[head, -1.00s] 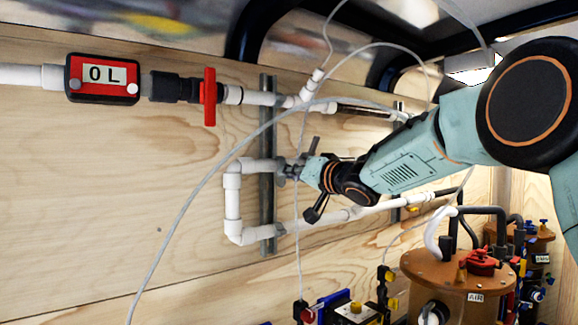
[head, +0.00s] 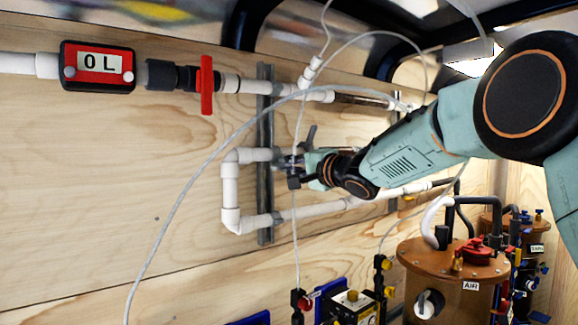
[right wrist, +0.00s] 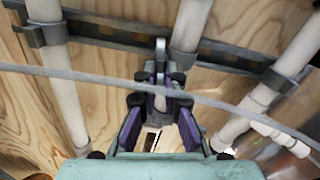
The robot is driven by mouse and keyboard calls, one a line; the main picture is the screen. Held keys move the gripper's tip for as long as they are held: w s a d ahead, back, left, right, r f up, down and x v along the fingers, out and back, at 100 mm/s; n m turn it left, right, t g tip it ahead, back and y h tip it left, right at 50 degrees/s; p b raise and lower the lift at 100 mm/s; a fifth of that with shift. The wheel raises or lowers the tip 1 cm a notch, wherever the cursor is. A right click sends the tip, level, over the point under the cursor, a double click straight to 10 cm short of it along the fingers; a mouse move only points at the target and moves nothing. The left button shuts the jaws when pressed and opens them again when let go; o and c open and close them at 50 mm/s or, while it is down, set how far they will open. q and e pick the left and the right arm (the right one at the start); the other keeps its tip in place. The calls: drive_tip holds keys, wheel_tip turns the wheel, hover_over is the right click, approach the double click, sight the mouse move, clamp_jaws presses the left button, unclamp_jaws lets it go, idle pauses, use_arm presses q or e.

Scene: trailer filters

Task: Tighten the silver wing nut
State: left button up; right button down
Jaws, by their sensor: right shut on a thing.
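My right gripper (head: 289,163) reaches in from the right to the vertical metal strut (head: 265,110) on the plywood wall, beside the upper arm of the white pipe loop. In the right wrist view its fingers (right wrist: 160,80) are closed together on a small silver piece, which I take to be the silver wing nut (right wrist: 160,48). The piece stands out in front of the strut (right wrist: 110,32), close to the middle white pipe. The fingers hide its lower part, and in the head view the gripper covers it. My left gripper is not in view.
A thin pale hose (head: 185,190) hangs in an arc in front of the wall and crosses the right wrist view (right wrist: 90,75) before the fingers. A red valve handle (head: 207,85) and a "0 L" meter (head: 97,66) are upper left. A brown tank (head: 445,262) stands lower right.

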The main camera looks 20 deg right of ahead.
drive_tip(key=shift+f+m, duration=0.15)
drive_tip(key=shift+m, duration=0.45)
drive_tip(key=shift+f, duration=0.1)
drive_tip(key=c, duration=1.8)
unclamp_jaws()
drive_tip(key=o, duration=0.3)
drive_tip(key=shift+s+d+r, duration=0.15)
drive_tip(key=shift+d+r, duration=0.05)
drive_tip(key=shift+o, duration=0.2)
drive_tip(key=shift+a, duration=0.1)
drive_tip(key=v, duration=1.2)
